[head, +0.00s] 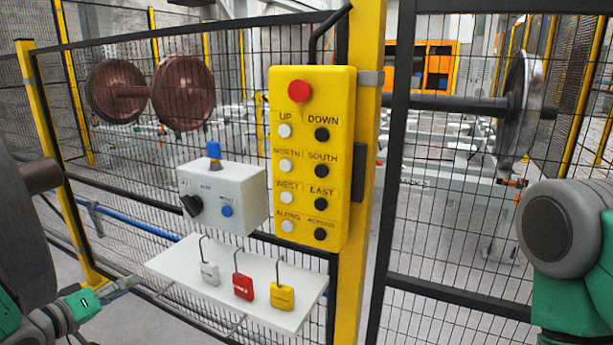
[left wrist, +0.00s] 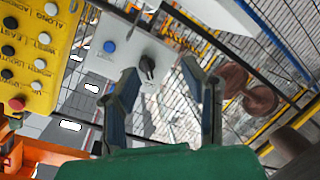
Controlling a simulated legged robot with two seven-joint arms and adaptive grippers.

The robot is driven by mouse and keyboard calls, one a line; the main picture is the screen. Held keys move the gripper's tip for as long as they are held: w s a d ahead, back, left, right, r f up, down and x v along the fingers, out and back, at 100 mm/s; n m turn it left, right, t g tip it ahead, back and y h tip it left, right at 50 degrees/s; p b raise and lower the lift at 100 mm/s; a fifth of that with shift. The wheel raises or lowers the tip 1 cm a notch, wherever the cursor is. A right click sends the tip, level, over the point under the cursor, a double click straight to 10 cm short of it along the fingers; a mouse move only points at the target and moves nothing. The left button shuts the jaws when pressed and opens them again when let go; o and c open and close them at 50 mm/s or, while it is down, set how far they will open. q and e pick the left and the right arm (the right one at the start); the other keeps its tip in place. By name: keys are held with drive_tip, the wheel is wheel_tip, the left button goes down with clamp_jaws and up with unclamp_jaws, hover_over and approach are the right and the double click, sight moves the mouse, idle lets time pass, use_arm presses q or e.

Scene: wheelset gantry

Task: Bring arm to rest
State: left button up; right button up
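My left gripper (head: 122,286) is at the lower left of the head view, beside the left end of the white shelf. In the left wrist view its two fingers (left wrist: 162,82) stand apart with nothing between them. It looks open and empty. Whether it touches the shelf I cannot tell. My right arm shows only as a green and grey link at the right edge of the head view; its gripper is out of view.
A yellow button pendant (head: 312,155) hangs by the yellow post (head: 365,200). A grey control box (head: 228,196) is left of it. Below, the white shelf (head: 190,262) holds white, red (head: 243,287) and yellow padlocks. Mesh fencing stands behind, with wheelsets (head: 182,92) beyond.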

use_arm(q)
drive_tip(key=s+d+f+m+g+y+b, duration=0.1)
drive_tip(key=s+d+f+g, duration=0.2)
drive_tip(key=s+d+f, duration=0.4)
drive_tip(key=s+d+f+m+g+y, duration=0.1)
drive_tip(key=s+d+f+g, duration=0.2)
drive_tip(key=s+f, duration=0.35)
drive_tip(key=s+d+f+m+g+y, duration=0.1)
drive_tip(key=s+f+g, duration=0.1)
drive_tip(key=s, duration=0.6)
drive_tip(key=s+d+f+m+g+y+b, duration=0.1)
drive_tip(key=s+d+f+g, duration=0.1)
drive_tip(key=s, duration=0.6)
drive_tip(key=s+d+f+m+g+y, duration=0.1)
drive_tip(key=s+f+g, duration=0.3)
drive_tip(key=s, duration=0.4)
drive_tip(key=shift+d+f+b, duration=0.3)
drive_tip(key=shift+f, duration=0.2)
drive_tip(key=shift+w+d, duration=0.15)
